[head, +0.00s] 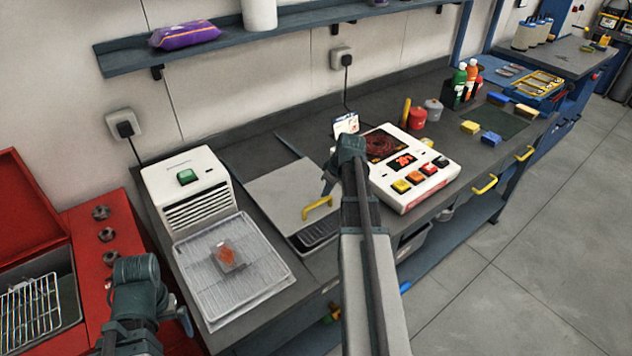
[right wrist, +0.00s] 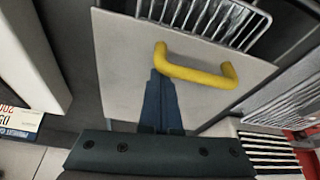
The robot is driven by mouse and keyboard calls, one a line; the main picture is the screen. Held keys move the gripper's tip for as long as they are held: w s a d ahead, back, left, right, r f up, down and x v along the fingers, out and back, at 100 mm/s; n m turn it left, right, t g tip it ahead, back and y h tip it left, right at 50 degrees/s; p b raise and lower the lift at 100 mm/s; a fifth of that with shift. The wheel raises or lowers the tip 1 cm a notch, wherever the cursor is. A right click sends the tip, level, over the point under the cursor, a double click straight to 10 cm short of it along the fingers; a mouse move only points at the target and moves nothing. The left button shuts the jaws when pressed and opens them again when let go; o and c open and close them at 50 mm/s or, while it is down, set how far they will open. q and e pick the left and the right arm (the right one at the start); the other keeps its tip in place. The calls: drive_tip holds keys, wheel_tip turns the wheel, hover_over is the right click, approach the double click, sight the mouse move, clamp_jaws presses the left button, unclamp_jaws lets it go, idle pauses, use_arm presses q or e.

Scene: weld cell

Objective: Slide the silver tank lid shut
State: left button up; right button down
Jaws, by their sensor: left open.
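The silver tank lid (head: 287,192) is a flat light plate with a yellow handle (head: 317,207) near its front edge. The tank's opening (head: 318,237) shows as a dark strip with a wire rack in front of the lid. My right gripper (head: 328,186) is over the lid, just behind the handle. In the right wrist view, the lid (right wrist: 115,55) and handle (right wrist: 200,72) are close, and my right gripper's fingers (right wrist: 157,75) are together beside one end of the handle, with no clear grip on it. My left gripper (head: 184,318) is open and empty at lower left.
A white vented box with a green button (head: 188,180) and a wire tray (head: 235,290) holding a small packet stand left of the tank. A white control box with coloured buttons (head: 415,170) stands right. A red cabinet (head: 120,235) is at far left.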

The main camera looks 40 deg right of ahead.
sight(331, 211)
drive_tip(key=s, duration=0.9)
drive_tip(key=shift+s, duration=0.2)
drive_tip(key=shift+w, duration=0.1)
drive_tip(key=shift+w+a, duration=0.15)
drive_tip(key=shift+w, duration=0.4)
drive_tip(key=w, duration=0.3)
drive_tip(key=shift+a, duration=0.2)
drive_tip(key=shift+r+p, duration=0.7)
drive_tip(key=shift+p, duration=0.05)
drive_tip(key=p+v, duration=0.8)
drive_tip(key=shift+r, duration=0.3)
